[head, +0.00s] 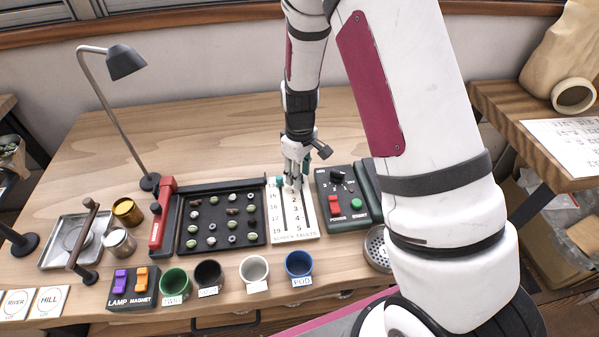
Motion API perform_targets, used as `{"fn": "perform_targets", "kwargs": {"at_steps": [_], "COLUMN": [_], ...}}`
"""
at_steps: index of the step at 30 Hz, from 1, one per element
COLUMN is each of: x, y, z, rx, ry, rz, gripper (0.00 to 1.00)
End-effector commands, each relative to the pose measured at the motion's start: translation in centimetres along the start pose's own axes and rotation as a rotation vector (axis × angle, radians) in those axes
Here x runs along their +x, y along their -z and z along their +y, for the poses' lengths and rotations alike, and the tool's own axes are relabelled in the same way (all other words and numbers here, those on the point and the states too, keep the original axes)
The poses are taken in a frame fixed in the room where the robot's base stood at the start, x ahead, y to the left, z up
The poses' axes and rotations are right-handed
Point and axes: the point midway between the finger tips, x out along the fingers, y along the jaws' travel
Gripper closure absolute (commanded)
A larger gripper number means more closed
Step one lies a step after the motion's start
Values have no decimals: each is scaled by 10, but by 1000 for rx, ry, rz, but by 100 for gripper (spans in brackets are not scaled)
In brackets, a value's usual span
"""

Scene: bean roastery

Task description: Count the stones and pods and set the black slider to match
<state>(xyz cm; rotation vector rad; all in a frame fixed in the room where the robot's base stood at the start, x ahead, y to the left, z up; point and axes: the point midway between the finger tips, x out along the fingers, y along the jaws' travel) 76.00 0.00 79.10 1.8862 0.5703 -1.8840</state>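A white scale board (310,228) with dark vertical slots lies right of the black tray. Its left column reads up to 19, its right column down to 5, and its lower edge appears to read "SCREEN FAULTS". My gripper (297,183) points down at the board's upper end, fingers at or just above it; whether it touches or grips a slider is too small to tell. No black slider stands out clearly; the fingers cover the slots' top. The black tray (222,185) holds several small pieces in rows, green, dark and pale grey; which are stones or pods is hard to tell.
A control box (347,200) with red and green buttons stands close right of the board. Green (174,282), black (208,274), white (254,269) and blue (299,264) labelled cups line the front. A lamp (125,62) stands behind left. The table's back is clear.

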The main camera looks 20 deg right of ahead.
Motion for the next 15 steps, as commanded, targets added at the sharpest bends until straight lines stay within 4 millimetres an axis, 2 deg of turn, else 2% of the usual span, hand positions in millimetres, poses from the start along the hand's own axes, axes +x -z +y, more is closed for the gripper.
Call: {"fn": "perform_targets", "kwargs": {"at_steps": [5, 10, 15], "x": [0, 0, 0], "y": [0, 0, 0], "z": [0, 0, 0], "rx": [0, 0, 0], "ry": [0, 0, 0], "rz": [0, 0, 0], "gripper": [64, 100, 100]}}
